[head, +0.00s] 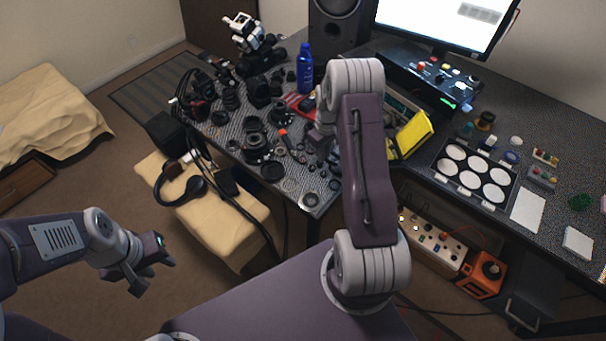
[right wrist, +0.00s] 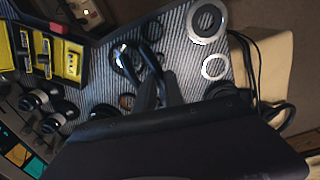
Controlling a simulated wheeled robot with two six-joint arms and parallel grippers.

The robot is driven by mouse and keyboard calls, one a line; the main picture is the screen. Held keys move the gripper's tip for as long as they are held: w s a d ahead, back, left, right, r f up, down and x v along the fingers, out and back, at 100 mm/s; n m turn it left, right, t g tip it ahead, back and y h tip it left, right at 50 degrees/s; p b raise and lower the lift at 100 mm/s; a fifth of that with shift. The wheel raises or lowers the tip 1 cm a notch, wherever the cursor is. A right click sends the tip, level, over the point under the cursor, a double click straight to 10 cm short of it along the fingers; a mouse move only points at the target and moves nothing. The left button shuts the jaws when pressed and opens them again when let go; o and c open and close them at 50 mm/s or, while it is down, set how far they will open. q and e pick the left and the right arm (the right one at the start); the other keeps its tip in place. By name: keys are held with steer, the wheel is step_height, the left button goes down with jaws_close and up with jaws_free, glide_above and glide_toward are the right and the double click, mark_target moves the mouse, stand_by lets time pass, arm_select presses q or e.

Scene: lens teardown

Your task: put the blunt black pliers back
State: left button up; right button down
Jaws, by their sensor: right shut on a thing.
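My right gripper (head: 322,142) reaches over the desk among the lens parts, largely hidden by its own arm in the head view. In the right wrist view its dark fingers (right wrist: 160,88) are shut on a dark tool with curved, bluish-shining handles (right wrist: 126,62), which looks like the black pliers. Its jaw end is hidden, and I cannot tell whether it touches the desk. A yellow-lined tool case (head: 412,134) stands open right of the gripper; it also shows in the right wrist view (right wrist: 70,62) with tools in it. My left gripper (head: 153,277) is open and empty, away from the desk.
Lens rings and barrels crowd the desk (head: 330,207) around the right gripper. A blue bottle (head: 305,70) and a speaker (head: 335,30) stand behind. A tray of white discs (head: 474,175) is at right.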

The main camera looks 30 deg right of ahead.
glide_above(303, 180)
step_height(303, 180, down, 4)
steer(key=shift+f+p, duration=0.2)
steer(key=shift+p, duration=0.2)
step_height(303, 180, down, 4)
steer(key=shift+r+p, duration=0.1)
steer(key=shift+p, duration=0.2)
steer(key=shift+w, duration=0.1)
steer(key=shift+f+b, duration=0.6)
steer(key=shift+f, duration=0.1)
steer(key=c, duration=1.4)
jaws_free()
steer(key=shift+c, duration=0.2)
steer(key=shift+r, duration=0.1)
steer(key=shift+r, duration=0.1)
